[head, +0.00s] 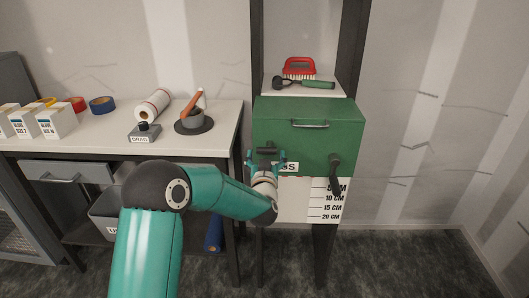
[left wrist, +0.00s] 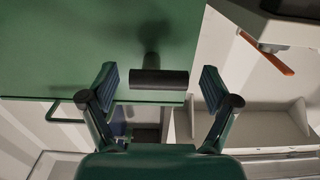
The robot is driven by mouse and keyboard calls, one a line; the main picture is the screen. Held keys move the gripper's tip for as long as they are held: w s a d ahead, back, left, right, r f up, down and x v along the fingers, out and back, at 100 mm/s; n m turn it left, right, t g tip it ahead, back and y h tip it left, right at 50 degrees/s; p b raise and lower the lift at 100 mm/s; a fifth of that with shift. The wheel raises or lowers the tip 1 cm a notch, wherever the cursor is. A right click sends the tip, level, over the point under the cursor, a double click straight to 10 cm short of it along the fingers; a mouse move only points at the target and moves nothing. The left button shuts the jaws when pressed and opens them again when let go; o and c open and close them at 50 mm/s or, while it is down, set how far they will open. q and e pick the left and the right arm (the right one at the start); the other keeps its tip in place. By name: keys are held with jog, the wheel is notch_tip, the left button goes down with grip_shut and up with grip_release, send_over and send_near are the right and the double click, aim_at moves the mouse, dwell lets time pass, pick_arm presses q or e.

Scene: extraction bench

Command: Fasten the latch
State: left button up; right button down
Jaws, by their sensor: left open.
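A green box (head: 309,145) hangs on a dark frame, with a metal pull handle (head: 311,124) on its front. A black T-shaped handle (head: 267,150) is at the left of the front, and a black lever (head: 336,170) hangs down at the right. I cannot tell which is the latch. My left gripper (head: 266,160) is open in front of the T-shaped handle. In the left wrist view, the bar of that handle (left wrist: 158,80) lies between the open fingers (left wrist: 158,90), apart from both fingertips. My right gripper is not in view.
A white scale panel (head: 327,201) is below the box. A red brush (head: 299,67) and a green-handled tool (head: 318,84) lie on the shelf above. The left bench (head: 105,139) holds a paper roll (head: 153,104), tape rolls and boxes. The wall at the right is clear.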

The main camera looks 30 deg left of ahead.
pick_arm(q)
jog(key=shift+w+a, duration=0.25)
jog(key=shift+w, duration=0.2)
jog(key=c, duration=1.2)
jog(key=shift+o, duration=0.2)
jog(key=shift+a, duration=0.2)
jog(key=shift+d, duration=0.1)
